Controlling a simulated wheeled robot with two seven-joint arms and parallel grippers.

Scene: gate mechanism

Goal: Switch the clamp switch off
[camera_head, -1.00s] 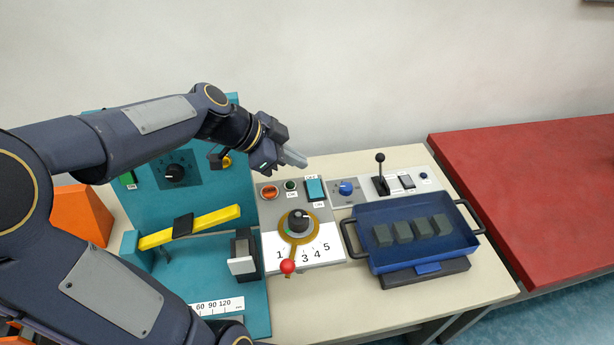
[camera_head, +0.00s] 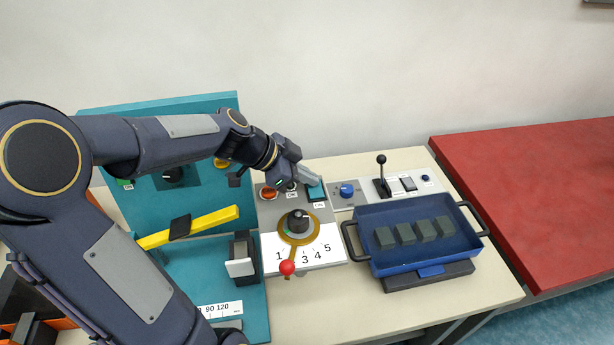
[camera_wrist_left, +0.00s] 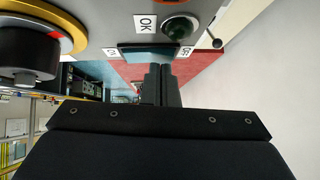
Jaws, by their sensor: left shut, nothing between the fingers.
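The clamp switch is a teal rocker (camera_head: 316,193) at the top right of the grey control panel. Its ON label (camera_head: 319,205) shows below it, and the OFF label above is hidden by my gripper in the head view. My left gripper (camera_head: 317,180) is shut and empty, with its fingertips right at the upper part of the rocker. In the left wrist view the closed fingers (camera_wrist_left: 161,72) lie in front of the teal rocker (camera_wrist_left: 140,52), toward its OFF label (camera_wrist_left: 186,52). I cannot tell whether they touch it. My right gripper is not in view.
To the right are a blue knob (camera_head: 347,188), a black lever (camera_head: 382,175) and a blue tray (camera_head: 375,252) with several dark blocks. A yellow bar (camera_head: 210,221) lies left.

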